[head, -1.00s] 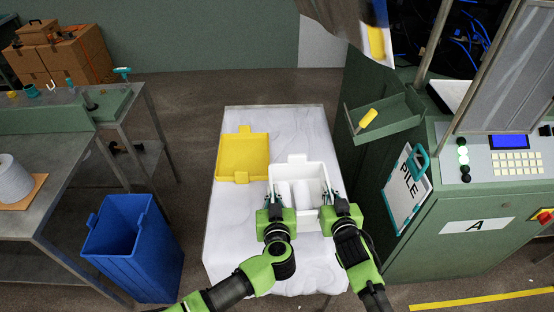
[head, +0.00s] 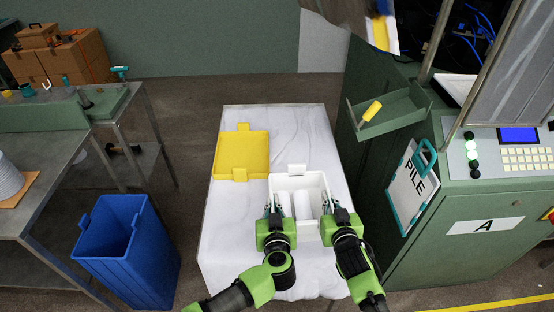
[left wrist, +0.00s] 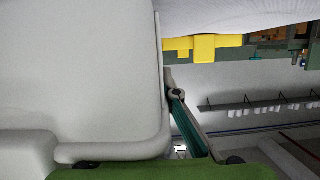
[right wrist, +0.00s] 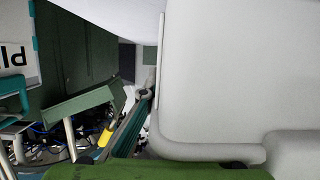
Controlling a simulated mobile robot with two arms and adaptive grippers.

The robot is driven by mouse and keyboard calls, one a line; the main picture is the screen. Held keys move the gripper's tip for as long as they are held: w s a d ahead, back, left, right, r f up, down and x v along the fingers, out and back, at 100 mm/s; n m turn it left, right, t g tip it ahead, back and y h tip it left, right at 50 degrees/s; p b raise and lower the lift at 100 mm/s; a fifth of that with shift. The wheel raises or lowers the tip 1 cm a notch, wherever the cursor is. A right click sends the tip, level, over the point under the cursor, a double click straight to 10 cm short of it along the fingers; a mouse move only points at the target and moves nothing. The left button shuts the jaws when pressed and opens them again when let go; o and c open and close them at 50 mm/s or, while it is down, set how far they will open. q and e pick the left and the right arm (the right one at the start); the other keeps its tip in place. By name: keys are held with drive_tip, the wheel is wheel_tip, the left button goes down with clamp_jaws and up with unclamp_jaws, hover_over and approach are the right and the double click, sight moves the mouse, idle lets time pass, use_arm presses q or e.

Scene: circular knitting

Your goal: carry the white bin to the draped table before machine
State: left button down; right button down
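The white bin (head: 311,182), with white rounded pieces inside, is upright over the front right part of the draped table (head: 225,235). I cannot tell whether its base touches the cloth. My left gripper (head: 273,210) is at the bin's left side and my right gripper (head: 335,208) at its right side, both appearing closed on its rim. The bin's pale wall fills much of the left wrist view (left wrist: 80,70) and the right wrist view (right wrist: 235,65). One teal-edged finger shows beside the wall in each; the other fingers are hidden.
A yellow bin (head: 243,152) is on the table, behind and left of the white bin. The green machine (head: 450,255) with its small tray (head: 395,117) and hanging sign (head: 412,185) stands close on the right. A blue bin (head: 125,250) and grey workbench (head: 60,165) are left.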

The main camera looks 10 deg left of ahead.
use_arm(q)
drive_tip(key=c, duration=2.3)
unclamp_jaws()
use_arm(e)
drive_tip(key=c, duration=2.3)
unclamp_jaws()
use_arm(q)
drive_tip(key=shift+s, duration=0.1)
use_arm(e)
drive_tip(key=shift+r, duration=0.1)
use_arm(q)
drive_tip(key=shift+s+d, duration=0.1)
drive_tip(key=shift+s, duration=0.15)
use_arm(e)
drive_tip(key=shift+s, duration=0.15)
use_arm(q)
drive_tip(key=v, duration=1.1)
drive_tip(key=shift+s+r, duration=0.2)
use_arm(e)
drive_tip(key=v, duration=1.1)
drive_tip(key=shift+s+d+r, duration=0.1)
drive_tip(key=shift+s+d, duration=0.05)
drive_tip(key=shift+s, duration=0.25)
